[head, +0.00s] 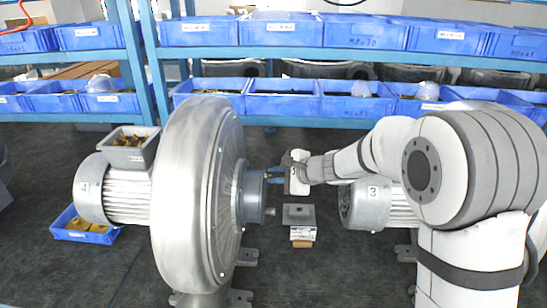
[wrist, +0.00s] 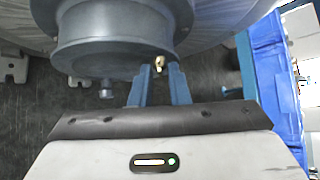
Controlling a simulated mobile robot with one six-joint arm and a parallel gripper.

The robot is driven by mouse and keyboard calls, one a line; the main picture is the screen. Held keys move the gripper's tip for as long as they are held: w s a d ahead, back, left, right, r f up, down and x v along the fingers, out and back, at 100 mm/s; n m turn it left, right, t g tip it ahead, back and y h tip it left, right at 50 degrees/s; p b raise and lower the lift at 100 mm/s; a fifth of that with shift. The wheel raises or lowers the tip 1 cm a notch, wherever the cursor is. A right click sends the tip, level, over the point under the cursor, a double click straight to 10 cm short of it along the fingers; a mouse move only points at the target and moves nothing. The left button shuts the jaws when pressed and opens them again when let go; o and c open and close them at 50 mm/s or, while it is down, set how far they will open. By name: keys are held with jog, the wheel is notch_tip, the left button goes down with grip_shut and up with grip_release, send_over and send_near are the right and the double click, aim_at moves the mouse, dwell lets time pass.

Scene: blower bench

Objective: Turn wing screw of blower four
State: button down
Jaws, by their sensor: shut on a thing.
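Blower four (head: 205,190) is a large grey metal blower at the left, with its motor marked 4 (head: 125,188). Its round outlet collar (head: 252,190) faces right, and it fills the top of the wrist view (wrist: 110,35). A small brass wing screw (wrist: 159,62) shows at the collar's lower edge. My gripper (wrist: 159,70) has its blue fingers on either side of the screw, shut on it. In the head view my gripper (head: 274,174) reaches the collar from the right; the screw cannot be made out there.
Blower three (head: 364,205) stands at the right, partly behind my arm. A grey peg (head: 270,212) juts from blower four below the gripper. A small grey plate (head: 299,214) lies beyond. Blue bins (head: 282,103) fill the shelf behind. Dark floor lies between the blowers.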

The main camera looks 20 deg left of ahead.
jog(key=w+m+g+h+p, duration=0.1)
jog(key=m+g+p, duration=0.1)
jog(key=g, duration=0.3)
jog(key=w+m+g+h+p, duration=0.1)
jog(key=m+g+p, duration=0.1)
jog(key=m+g, duration=0.2)
jog(key=m+g+h+p, duration=0.1)
jog(key=m+g+p, duration=0.1)
jog(key=g, duration=0.4)
jog(key=shift+w+a+f+m, duration=0.2)
jog(key=shift+w+f+m, duration=0.1)
jog(key=shift+w+m, duration=0.1)
jog(key=shift+r, duration=0.1)
dwell(1.3)
jog(key=c, duration=1.4)
grip_release()
jog(key=shift+c, duration=0.2)
